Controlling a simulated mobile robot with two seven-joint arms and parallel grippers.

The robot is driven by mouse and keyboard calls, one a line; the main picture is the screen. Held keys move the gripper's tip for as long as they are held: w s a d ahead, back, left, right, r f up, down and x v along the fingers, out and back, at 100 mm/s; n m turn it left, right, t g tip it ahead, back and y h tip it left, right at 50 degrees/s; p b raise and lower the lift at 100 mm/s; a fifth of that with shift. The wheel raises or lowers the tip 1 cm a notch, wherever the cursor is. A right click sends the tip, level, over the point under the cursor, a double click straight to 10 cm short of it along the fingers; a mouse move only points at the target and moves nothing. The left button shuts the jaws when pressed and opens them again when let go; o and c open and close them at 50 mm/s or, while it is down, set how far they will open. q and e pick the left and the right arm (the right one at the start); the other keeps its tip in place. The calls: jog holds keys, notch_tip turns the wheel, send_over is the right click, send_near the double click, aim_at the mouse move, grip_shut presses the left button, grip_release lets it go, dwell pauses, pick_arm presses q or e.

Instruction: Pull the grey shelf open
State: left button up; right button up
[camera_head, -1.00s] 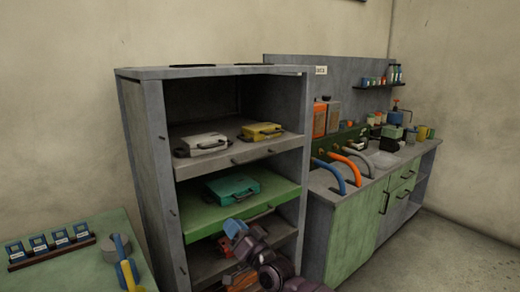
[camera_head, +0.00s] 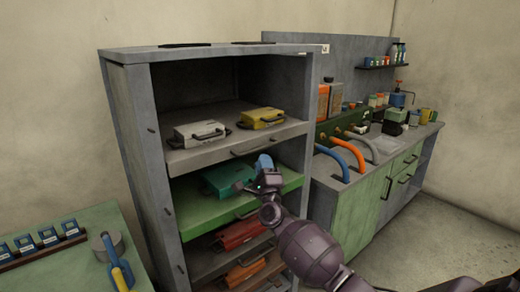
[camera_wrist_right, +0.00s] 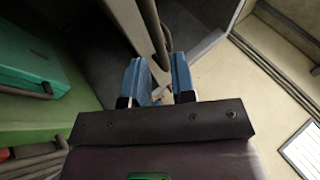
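The upper grey shelf (camera_head: 215,152) carries a white case and a yellow case in the cabinet. Its dark bar handle (camera_head: 255,147) is on the front edge. My right gripper (camera_head: 264,162) is raised just below and close to this handle, in front of the green shelf. In the right wrist view its two blue fingers (camera_wrist_right: 158,66) are apart, and a grey bar (camera_wrist_right: 155,30) appears in line with the gap between them. I cannot tell whether they touch it. My left gripper is not in view.
The green shelf (camera_head: 205,215) with a teal case (camera_head: 224,180) is directly below. Lower shelves hold red (camera_head: 240,233) and orange (camera_head: 245,272) cases. A green table (camera_head: 75,265) is at lower left.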

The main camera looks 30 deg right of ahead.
aim_at(260, 150)
jog(key=x, duration=0.5)
jog(key=shift+w+d, duration=0.1)
jog(key=shift+w, duration=0.2)
grip_shut()
